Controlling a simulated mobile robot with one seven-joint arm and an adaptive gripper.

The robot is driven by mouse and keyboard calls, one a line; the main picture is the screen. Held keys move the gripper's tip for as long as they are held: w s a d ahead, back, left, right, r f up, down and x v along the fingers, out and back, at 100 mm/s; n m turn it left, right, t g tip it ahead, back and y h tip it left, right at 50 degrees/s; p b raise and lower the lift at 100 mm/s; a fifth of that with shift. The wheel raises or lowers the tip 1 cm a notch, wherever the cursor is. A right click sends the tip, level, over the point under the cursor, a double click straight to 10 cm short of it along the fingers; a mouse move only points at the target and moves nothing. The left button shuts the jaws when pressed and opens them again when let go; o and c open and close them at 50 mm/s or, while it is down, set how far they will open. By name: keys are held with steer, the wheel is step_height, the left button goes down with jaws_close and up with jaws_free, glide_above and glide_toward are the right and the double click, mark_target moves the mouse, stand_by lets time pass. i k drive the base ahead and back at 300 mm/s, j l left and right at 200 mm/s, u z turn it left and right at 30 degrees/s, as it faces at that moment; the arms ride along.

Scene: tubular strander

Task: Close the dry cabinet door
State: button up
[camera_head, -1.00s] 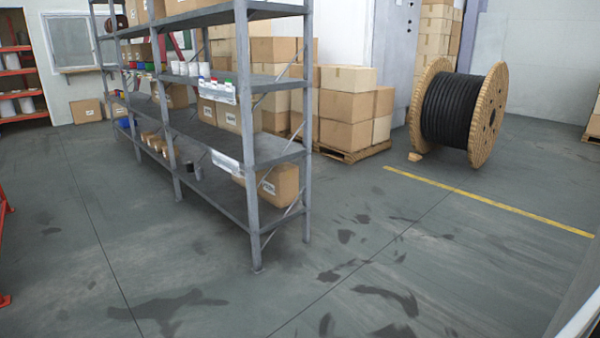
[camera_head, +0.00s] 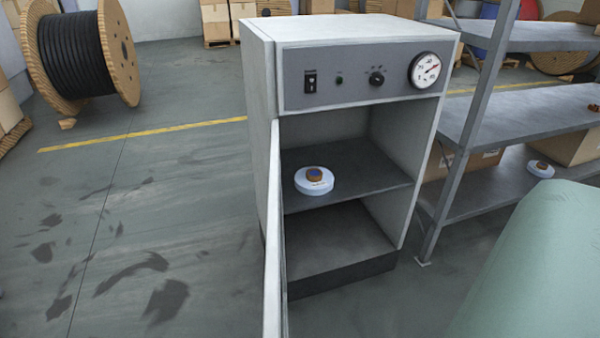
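The dry cabinet (camera_head: 345,35) stands in the middle of the view, a white box with a grey control panel (camera_head: 355,78) and a round gauge (camera_head: 424,70). Its door (camera_head: 272,240) is wide open, hinged on the left and swung out toward me, seen nearly edge-on. The lower compartment looks empty. My gripper is not in view.
A grey shelf rack (camera_head: 475,110) stands close to the cabinet's right side. A pale green rounded surface (camera_head: 530,265) fills the lower right corner. A black cable reel (camera_head: 75,55) stands at the back left. The floor (camera_head: 150,220) left of the door is clear.

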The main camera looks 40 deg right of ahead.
mark_target(275, 325)
steer(key=i+j+z, duration=0.1)
steer(key=z, duration=0.3)
steer(key=j+z, duration=0.45)
steer(key=i+j+z, duration=0.1)
steer(key=z, duration=0.3)
steer(key=j+z, duration=0.3)
steer(key=k+j+z, duration=0.1)
steer(key=j+z, duration=0.25)
steer(key=j, duration=0.15)
steer(key=k, duration=0.5)
steer(key=k+j+z, duration=0.2)
steer(key=k, duration=0.15)
